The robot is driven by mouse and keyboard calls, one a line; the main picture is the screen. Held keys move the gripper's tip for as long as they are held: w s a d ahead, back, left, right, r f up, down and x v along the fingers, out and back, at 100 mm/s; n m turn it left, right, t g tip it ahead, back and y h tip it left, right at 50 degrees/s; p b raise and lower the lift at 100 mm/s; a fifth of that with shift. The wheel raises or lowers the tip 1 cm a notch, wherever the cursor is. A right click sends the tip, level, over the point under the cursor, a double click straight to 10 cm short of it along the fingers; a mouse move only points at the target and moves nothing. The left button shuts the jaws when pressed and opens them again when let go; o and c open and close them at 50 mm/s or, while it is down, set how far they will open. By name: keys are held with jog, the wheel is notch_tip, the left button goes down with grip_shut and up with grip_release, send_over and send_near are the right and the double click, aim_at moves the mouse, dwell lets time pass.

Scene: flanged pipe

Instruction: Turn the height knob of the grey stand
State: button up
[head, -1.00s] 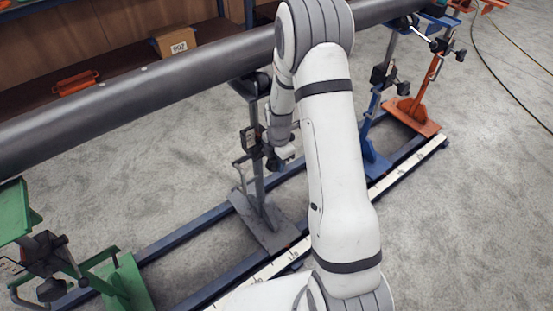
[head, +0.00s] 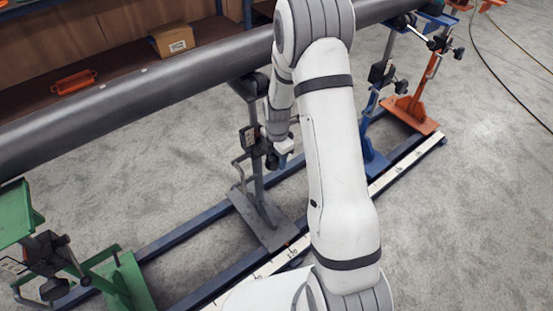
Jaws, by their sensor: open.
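The grey stand (head: 262,212) stands upright on the blue floor rails, with a grey foot plate and a dark clamp block partway up its post. Its dark height knob (head: 272,161) shows on the right side of the post, partly covered by my gripper. My gripper (head: 281,152) hangs below my white arm, close beside the knob. Its jaws are open; the fingertips are small and partly hidden here. I cannot tell whether they touch the knob or are around it.
A long dark pipe (head: 140,85) runs across above the stands. A green stand (head: 125,283) is at the lower left; a blue stand (head: 371,150) and an orange stand (head: 415,110) are at the right. A cardboard box (head: 172,39) sits on the shelf. Hoses lie at the far right.

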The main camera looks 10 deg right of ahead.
notch_tip(320, 180, up, 6)
jog(key=p, duration=0.3)
jog(key=shift+d, duration=0.1)
